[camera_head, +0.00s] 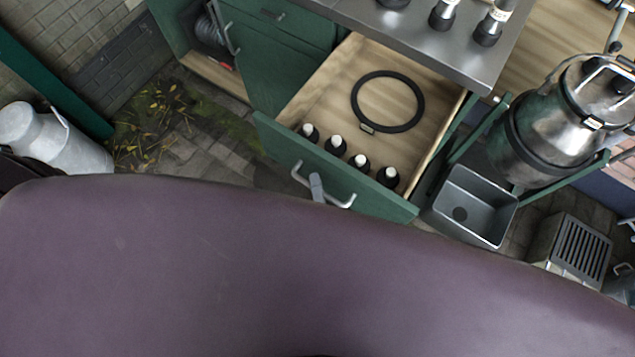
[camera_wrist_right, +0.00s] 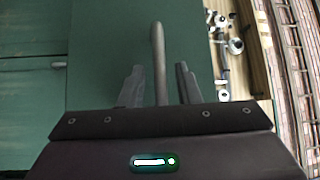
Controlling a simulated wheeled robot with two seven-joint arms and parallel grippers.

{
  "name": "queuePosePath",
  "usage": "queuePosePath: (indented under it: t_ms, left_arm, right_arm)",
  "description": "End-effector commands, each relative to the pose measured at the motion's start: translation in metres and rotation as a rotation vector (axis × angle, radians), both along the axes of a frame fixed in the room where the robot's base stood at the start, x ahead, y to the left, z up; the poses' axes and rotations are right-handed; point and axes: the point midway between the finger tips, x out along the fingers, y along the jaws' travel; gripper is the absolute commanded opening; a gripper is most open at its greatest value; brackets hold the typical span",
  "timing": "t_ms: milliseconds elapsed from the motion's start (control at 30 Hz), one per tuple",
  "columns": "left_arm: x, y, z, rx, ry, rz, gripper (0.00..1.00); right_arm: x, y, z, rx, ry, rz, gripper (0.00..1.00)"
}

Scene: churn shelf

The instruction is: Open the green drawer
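The green drawer (camera_head: 375,193) is pulled well out from the green cabinet (camera_head: 275,65) in the head view. A pale handle bar (camera_head: 340,202) is on its front. My right gripper (camera_head: 317,187) is at this handle, mostly hidden in the head view. In the right wrist view, the handle (camera_wrist_right: 158,60) runs between the two fingers of my right gripper (camera_wrist_right: 161,85). The fingers stand apart with gaps visible beside the bar, so it looks open around the handle. My left gripper is not in view.
The drawer holds a black ring (camera_head: 388,101) and several dark bottles with white caps (camera_head: 336,145). A metal worktop (camera_head: 430,40) is above it. A grey sink (camera_head: 475,207) and a steel churn (camera_head: 545,130) stand at right. A milk can (camera_head: 60,140) stands at left.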

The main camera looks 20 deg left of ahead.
Motion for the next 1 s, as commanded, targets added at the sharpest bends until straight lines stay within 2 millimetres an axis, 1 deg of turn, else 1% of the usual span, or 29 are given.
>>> queuePosePath:
  t_ms: [233,333,467,600,733,833,1000]
  left_arm:
    - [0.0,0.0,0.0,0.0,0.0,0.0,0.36]
    - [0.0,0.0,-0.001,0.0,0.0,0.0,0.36]
    - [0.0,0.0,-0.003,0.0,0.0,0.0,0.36]
    - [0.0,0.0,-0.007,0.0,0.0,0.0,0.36]
    - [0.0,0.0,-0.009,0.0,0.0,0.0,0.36]
    - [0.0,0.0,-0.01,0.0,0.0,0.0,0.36]
    - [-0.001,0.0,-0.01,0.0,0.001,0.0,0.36]
  right_arm:
    - [0.0,0.0,0.0,0.001,0.0,0.0,0.33]
    - [-0.003,-0.001,-0.001,0.001,0.001,0.001,0.33]
    - [-0.018,-0.009,-0.005,-0.002,0.003,0.002,0.33]
    - [-0.041,-0.021,-0.008,-0.002,0.004,0.001,0.33]
    - [-0.057,-0.029,-0.01,-0.001,0.002,0.001,0.33]
    - [-0.065,-0.034,-0.011,-0.001,0.001,0.001,0.33]
    - [-0.069,-0.036,-0.01,0.0,-0.001,0.0,0.33]
